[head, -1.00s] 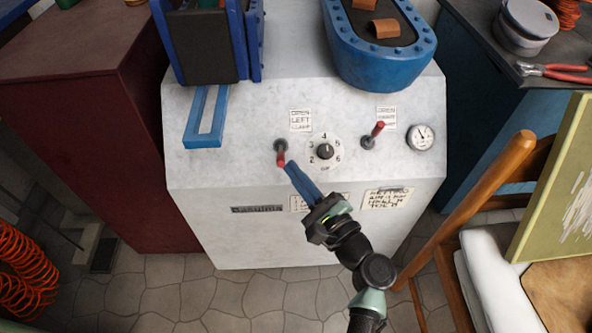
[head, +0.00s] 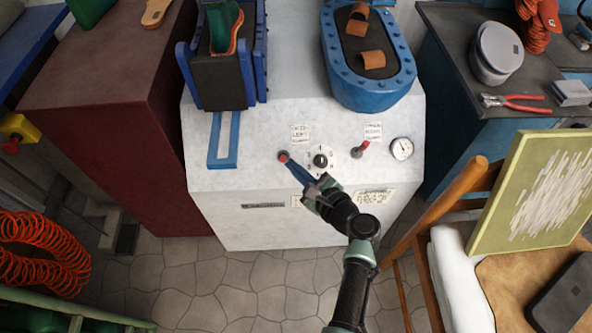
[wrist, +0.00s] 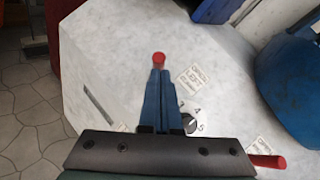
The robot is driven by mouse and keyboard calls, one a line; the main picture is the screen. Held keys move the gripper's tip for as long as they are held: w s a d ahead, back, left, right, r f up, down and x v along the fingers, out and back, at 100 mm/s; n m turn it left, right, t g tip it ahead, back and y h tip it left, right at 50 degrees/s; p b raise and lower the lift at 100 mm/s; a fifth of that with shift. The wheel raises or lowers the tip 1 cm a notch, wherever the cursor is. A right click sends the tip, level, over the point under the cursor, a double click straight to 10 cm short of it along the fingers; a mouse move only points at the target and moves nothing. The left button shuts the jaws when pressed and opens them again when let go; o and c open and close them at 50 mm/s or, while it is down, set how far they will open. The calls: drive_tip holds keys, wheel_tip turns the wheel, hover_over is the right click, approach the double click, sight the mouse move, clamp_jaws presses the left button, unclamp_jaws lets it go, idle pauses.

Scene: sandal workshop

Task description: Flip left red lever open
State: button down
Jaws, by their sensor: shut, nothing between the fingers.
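The left red lever (head: 283,156) is on the sloping face of the white machine, below the "open left clamp" label (head: 300,134). Only its red end shows clearly; its lower part is hidden. In the wrist view its round red tip (wrist: 158,58) is seen nearly end-on, just beyond my fingertips. My gripper (head: 290,164) is shut and empty, its blue fingers (wrist: 160,74) reaching up to the lever from below right. The fingertips look to be at or touching the lever; exact contact cannot be told.
The dial (head: 320,160) is close to the right of my fingers. The right red lever (head: 360,149) and gauge (head: 401,148) lie farther right. The blue clamp (head: 222,142) stands at left. A chair (head: 455,200) with a canvas is at lower right.

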drive_tip(key=shift+w+r+g, duration=0.15)
drive_tip(key=shift+w+g, duration=0.05)
drive_tip(key=shift+g, duration=0.1)
drive_tip(key=shift+r, duration=0.1)
drive_tip(key=shift+r+p, duration=0.75)
drive_tip(key=shift+p, duration=0.25)
drive_tip(key=shift+f, duration=0.1)
